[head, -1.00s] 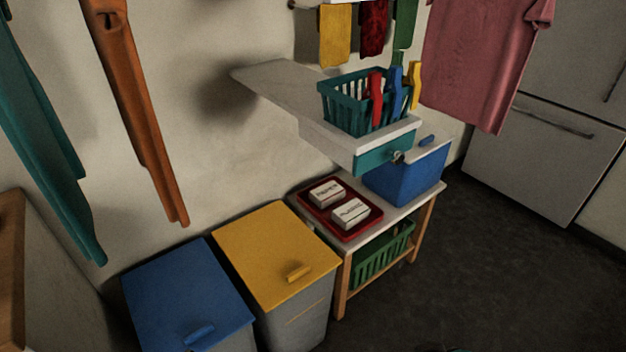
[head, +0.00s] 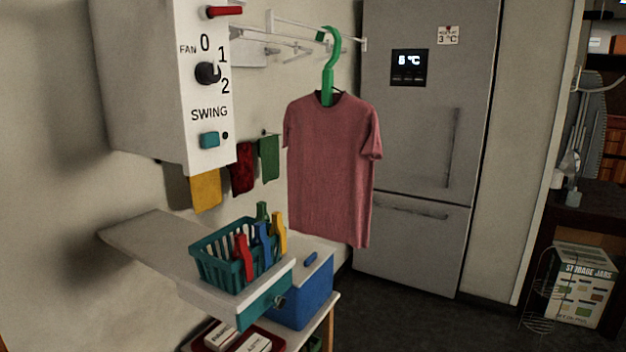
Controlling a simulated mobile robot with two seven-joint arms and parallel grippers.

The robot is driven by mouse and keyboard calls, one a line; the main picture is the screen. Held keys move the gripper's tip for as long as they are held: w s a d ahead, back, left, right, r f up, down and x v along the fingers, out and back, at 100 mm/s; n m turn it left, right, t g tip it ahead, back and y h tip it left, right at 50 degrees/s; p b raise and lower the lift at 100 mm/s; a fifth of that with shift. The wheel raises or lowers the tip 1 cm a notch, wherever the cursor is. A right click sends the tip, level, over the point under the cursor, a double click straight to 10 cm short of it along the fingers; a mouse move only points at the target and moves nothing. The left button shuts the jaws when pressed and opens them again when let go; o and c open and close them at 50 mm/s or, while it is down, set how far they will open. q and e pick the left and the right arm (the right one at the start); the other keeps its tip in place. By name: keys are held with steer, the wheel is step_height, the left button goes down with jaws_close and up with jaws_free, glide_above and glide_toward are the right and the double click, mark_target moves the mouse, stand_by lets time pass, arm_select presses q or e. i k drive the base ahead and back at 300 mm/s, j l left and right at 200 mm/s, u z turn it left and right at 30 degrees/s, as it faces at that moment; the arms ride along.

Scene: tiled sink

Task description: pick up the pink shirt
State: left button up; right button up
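The pink shirt (head: 330,165) hangs upright in the middle of the head view, in front of the fridge. It is on a green hanger (head: 328,72), whose hook reaches up to a white wall rack (head: 290,40). Neither of my grippers is in view, and nothing is seen touching the shirt.
A white shelf (head: 150,240) left of the shirt holds a teal basket (head: 215,270) with coloured pegs. A white control box (head: 150,80) juts from the wall. The grey fridge (head: 415,230) is behind.

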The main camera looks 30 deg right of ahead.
mark_target(333, 140)
steer(key=i+l+u, duration=0.1)
steer(key=l+u, duration=0.15)
steer(key=l, duration=1)
steer(key=i+l+u, duration=0.1)
steer(key=l+u, duration=0.2)
steer(key=l, duration=0.65)
steer(key=i+l+u, duration=0.2)
steer(key=l, duration=0.4)
steer(key=l+u, duration=0.2)
steer(key=l, duration=0.4)
steer(key=l+u, duration=0.2)
steer(key=l, duration=0.4)
steer(key=k+l+u, duration=0.15)
steer(key=l, duration=0.45)
steer(key=l+u, duration=0.2)
steer(key=l, duration=0.4)
steer(key=k+l+u, duration=0.2)
steer(key=l, duration=0.4)
